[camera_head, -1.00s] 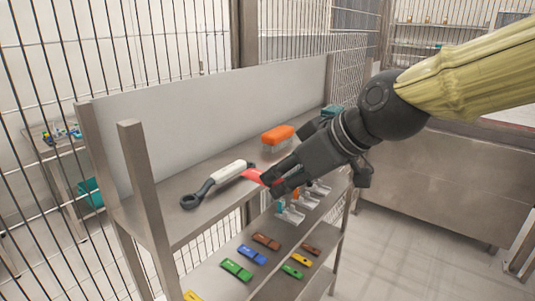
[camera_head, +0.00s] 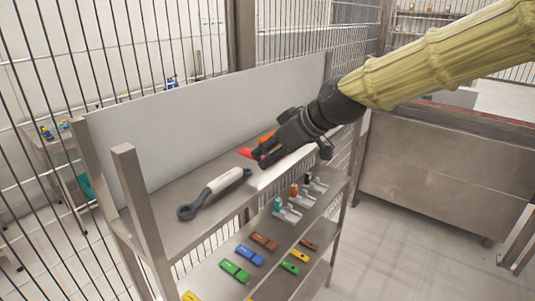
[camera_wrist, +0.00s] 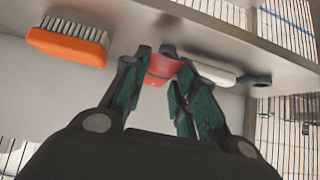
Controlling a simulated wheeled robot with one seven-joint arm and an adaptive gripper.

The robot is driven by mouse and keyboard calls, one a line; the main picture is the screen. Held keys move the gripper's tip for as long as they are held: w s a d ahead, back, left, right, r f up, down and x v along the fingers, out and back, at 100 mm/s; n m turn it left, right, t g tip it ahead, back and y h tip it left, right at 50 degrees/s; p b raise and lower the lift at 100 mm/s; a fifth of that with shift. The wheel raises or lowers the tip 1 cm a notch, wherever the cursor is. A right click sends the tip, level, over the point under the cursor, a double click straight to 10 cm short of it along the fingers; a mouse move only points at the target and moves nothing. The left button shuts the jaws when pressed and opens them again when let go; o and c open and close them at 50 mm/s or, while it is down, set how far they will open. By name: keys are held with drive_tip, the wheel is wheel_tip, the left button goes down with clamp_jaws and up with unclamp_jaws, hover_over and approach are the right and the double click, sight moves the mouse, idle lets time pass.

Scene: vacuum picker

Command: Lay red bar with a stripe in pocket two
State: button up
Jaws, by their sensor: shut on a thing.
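My gripper (camera_head: 262,156) is over the upper shelf, with its fingers pointing left. It is shut on a red piece, which I take for the red bar (camera_head: 246,153); one end sticks out past the fingertips. In the wrist view the red bar (camera_wrist: 162,66) sits between the two fingertips of my gripper (camera_wrist: 164,62). The fingers hide part of it, and I cannot make out a stripe. It looks held above the shelf, but the height is hard to judge. No numbered pocket can be made out in either view.
A tool with a white handle (camera_head: 224,180) lies on the upper shelf. An orange brush (camera_wrist: 68,42) is beside my fingers. The lower shelf holds several coloured bars, including a green one (camera_head: 235,270) and a blue one (camera_head: 250,255), and small clear holders (camera_head: 288,214). A grey panel (camera_head: 190,125) stands behind.

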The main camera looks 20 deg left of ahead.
drive_tip(key=w, duration=0.1)
drive_tip(key=w+a, duration=0.1)
drive_tip(key=shift+w+a+f+p, duration=0.15)
drive_tip(key=shift+w+p, duration=0.15)
drive_tip(key=shift+p, duration=0.05)
drive_tip(key=shift+f+p, duration=1.05)
drive_tip(key=shift+f, duration=0.75)
drive_tip(key=shift+s, duration=0.1)
drive_tip(key=o, duration=0.9)
drive_tip(key=shift+f, duration=0.1)
drive_tip(key=shift+o, duration=0.2)
